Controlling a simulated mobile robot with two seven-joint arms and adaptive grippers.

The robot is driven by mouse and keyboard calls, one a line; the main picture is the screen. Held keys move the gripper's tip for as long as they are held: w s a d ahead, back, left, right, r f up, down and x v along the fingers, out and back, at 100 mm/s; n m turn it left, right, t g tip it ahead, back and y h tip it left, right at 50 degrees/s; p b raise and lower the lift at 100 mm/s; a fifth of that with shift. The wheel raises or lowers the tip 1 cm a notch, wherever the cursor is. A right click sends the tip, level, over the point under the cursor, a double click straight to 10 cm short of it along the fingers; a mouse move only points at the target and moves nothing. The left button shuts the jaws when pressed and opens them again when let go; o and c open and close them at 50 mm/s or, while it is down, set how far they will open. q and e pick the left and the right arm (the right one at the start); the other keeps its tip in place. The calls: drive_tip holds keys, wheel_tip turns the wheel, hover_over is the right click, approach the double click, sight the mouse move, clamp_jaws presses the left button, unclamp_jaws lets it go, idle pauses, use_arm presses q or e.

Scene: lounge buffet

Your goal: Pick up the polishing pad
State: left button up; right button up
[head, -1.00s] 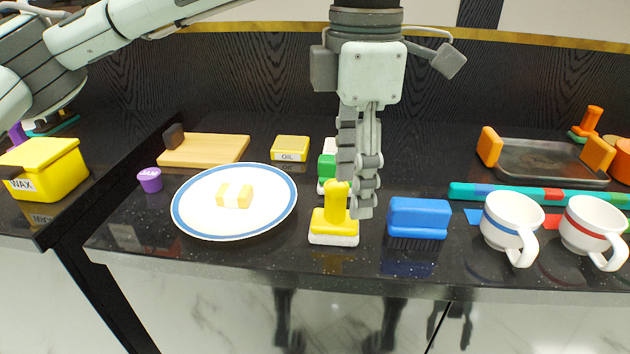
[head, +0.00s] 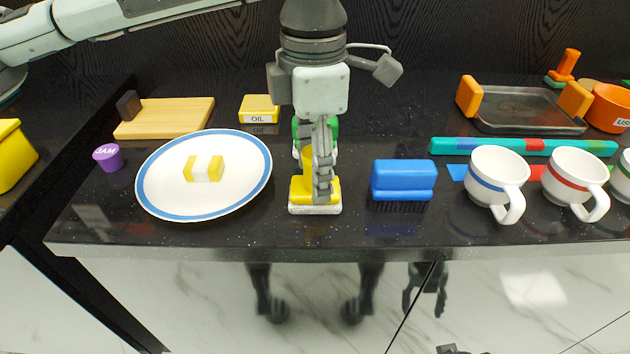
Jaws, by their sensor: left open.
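The polishing pad (head: 301,190), yellow with an upright handle and a white underside, stands on the black counter near its front edge. My left gripper (head: 321,188) points straight down over it, open. Its fingers overlap the handle in the head view and hide the handle's right side. I cannot tell whether they touch it. The pad still rests on the counter. My right gripper is not in view.
A blue brush (head: 403,180) stands close on the right, with white cups (head: 497,178) beyond. A blue-rimmed plate (head: 160,203) holding a yellow-and-white block is on the left. A green object (head: 331,133) stands just behind the gripper.

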use_arm(q)
clamp_jaws()
idle(0.4)
drive_tip(key=shift+r, duration=0.6)
wheel_tip(320, 180, up, 3)
drive_tip(key=shift+f+b, duration=0.15)
drive_tip(key=shift+b, duration=0.25)
drive_tip(key=s+a+r+b, duration=0.1)
drive_tip(key=s+a+r, duration=0.6)
drive_tip(key=s, duration=0.2)
drive_tip(key=shift+a, duration=0.25)
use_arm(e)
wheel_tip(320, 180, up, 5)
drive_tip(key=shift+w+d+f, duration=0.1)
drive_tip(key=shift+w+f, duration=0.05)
